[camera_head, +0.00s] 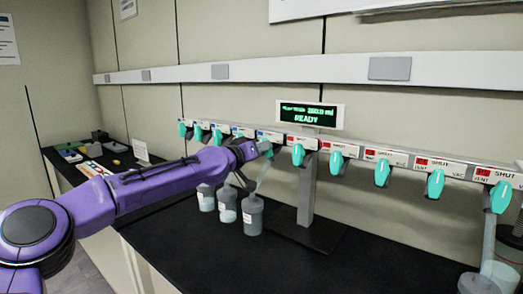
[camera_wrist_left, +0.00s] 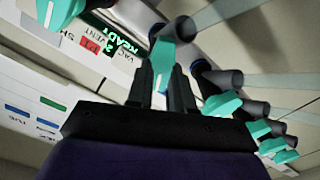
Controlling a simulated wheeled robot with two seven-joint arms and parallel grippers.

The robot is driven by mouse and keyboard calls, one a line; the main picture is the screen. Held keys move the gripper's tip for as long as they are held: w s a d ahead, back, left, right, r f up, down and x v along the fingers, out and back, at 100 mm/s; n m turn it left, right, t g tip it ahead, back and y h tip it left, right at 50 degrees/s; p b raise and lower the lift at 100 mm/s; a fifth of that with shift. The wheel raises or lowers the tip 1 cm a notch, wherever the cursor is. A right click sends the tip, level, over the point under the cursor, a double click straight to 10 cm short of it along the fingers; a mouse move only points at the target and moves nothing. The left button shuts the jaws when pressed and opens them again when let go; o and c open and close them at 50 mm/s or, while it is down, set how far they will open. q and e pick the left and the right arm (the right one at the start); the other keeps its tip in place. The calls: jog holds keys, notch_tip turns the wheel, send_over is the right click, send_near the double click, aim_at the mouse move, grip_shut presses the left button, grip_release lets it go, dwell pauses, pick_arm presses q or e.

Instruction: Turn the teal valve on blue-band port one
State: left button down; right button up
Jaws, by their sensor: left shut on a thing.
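A row of teal valves lines a white manifold rail, with blue label bands on its left part and red ones on its right part. My left gripper (camera_head: 260,153) is at a valve in the middle of the row. In the left wrist view my left gripper (camera_wrist_left: 163,82) is shut on that teal valve (camera_wrist_left: 162,52), one finger on each side. The head view mostly hides this valve behind the gripper, and I cannot read its port number. A neighbouring teal valve (camera_head: 298,154) hangs just to the right. My right gripper is not in view.
A display (camera_head: 308,115) reading READY stands on a grey post (camera_head: 307,195). More teal valves (camera_head: 382,173) continue right. The black bench top (camera_head: 170,235) has bare room in front.

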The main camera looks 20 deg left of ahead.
pick_arm(q)
jog(key=n, duration=0.6)
jog(key=shift+f, duration=0.25)
jog(key=shift+n, duration=0.3)
jog(key=c, duration=1)
grip_release()
jog(key=shift+r, duration=0.1)
